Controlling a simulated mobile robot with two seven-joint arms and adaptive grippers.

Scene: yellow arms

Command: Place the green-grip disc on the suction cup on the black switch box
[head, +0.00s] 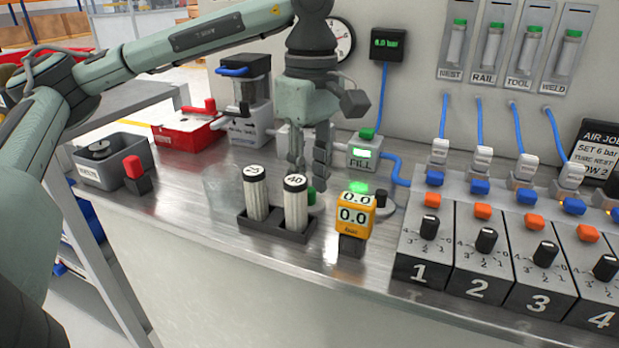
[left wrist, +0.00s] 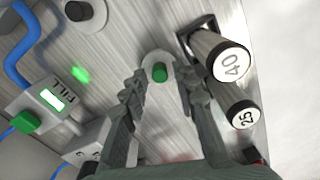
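The green-grip disc stands on the bench behind the black two-tube rack. In the head view only its green grip (head: 311,196) shows clearly. In the left wrist view the green grip (left wrist: 159,75) rises from a pale round disc (left wrist: 155,58). My left gripper (head: 309,186) points down over it; in the left wrist view its fingers (left wrist: 163,88) are apart, one on each side of the grip, with visible gaps. A small black box (head: 138,185) with a red top (head: 132,167) stands at the left; I cannot make out whether that top is the suction cup. My right gripper is out of view.
Tubes marked 25 (head: 256,195) and 40 (head: 295,205) stand close in front of my left gripper. A yellow gauge (head: 354,215) and the FILL box (head: 364,155) are to its right. A clear cylinder (head: 221,186) and a grey bin (head: 112,165) are to its left.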

